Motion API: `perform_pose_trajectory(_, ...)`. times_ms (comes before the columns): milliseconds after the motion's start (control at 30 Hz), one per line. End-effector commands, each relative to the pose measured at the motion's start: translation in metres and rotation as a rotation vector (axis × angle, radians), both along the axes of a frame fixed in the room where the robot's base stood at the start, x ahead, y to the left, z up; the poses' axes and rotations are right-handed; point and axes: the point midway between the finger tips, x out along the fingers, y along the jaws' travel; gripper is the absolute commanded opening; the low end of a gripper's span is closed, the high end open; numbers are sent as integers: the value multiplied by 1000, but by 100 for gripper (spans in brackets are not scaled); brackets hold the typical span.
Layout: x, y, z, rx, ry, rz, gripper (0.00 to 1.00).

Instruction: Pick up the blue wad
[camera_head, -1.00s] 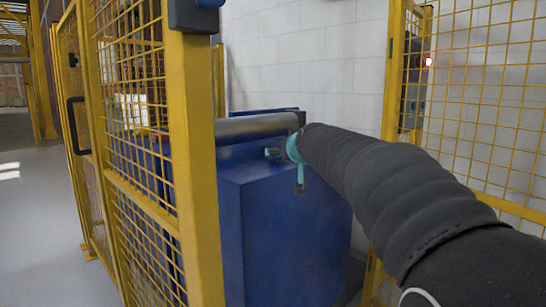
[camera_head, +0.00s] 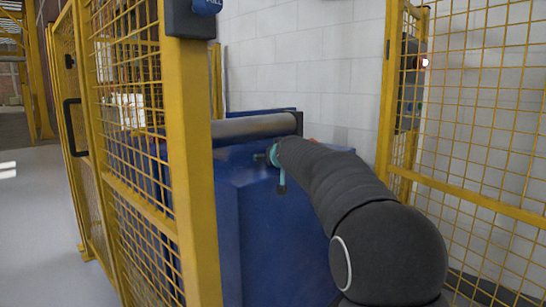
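I cannot make out a blue wad in this view; my arm hides part of the machine top. The blue machine (camera_head: 275,235) stands inside the yellow fence, with a grey roller (camera_head: 255,126) along its top. My dark sleeved arm reaches in from the lower right. At its far end is a teal wrist part. My gripper (camera_head: 260,157) shows only as a small dark shape just above the machine top, in front of the roller. Its fingers are too small and too hidden to tell whether they are open or hold anything.
A yellow mesh fence with a thick post (camera_head: 190,170) stands close on the left. A yellow mesh panel (camera_head: 480,130) and a control box (camera_head: 411,85) are on the right. A white block wall (camera_head: 300,60) closes the back. Grey floor (camera_head: 40,230) is clear at far left.

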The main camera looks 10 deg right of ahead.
Motion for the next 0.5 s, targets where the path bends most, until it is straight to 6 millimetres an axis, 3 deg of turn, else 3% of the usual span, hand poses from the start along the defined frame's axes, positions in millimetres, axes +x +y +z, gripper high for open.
perform_pose_trajectory(267, 3, 0, -1, 0, 0, 0, 97)
perform_pose_trajectory(467, 3, 0, -1, 0, 0, 0, 52)
perform_pose_trajectory(500, 3, 0, -1, 0, 0, 0, 51)
